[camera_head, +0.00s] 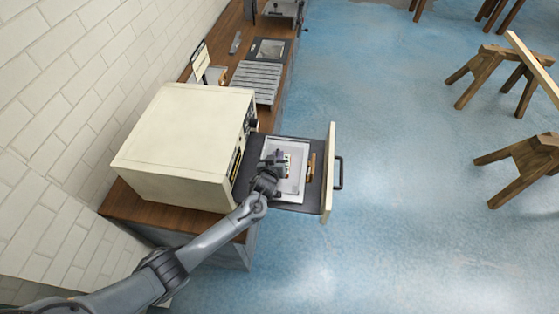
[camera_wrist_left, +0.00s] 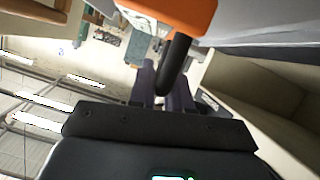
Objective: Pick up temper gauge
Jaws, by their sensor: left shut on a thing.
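The temper gauge is an orange body with a pale, detailed face and a dark rod in the left wrist view (camera_wrist_left: 186,16). In the head view it shows as a small pale block (camera_head: 286,159). My left gripper (camera_head: 275,160) is shut on it; in the wrist view the fingers (camera_wrist_left: 163,88) close around the dark rod. Both are over a light grey tray (camera_head: 291,194) in the pulled-out drawer. Whether the gauge touches the tray is unclear. My right gripper is not in view.
A cream oven-like box (camera_head: 185,140) stands on the wooden bench, left of the drawer. The drawer's cream front (camera_head: 329,175) has a dark handle (camera_head: 340,173). A brown piece (camera_head: 311,166) lies beside the tray. A ribbed metal plate (camera_head: 256,80) lies behind.

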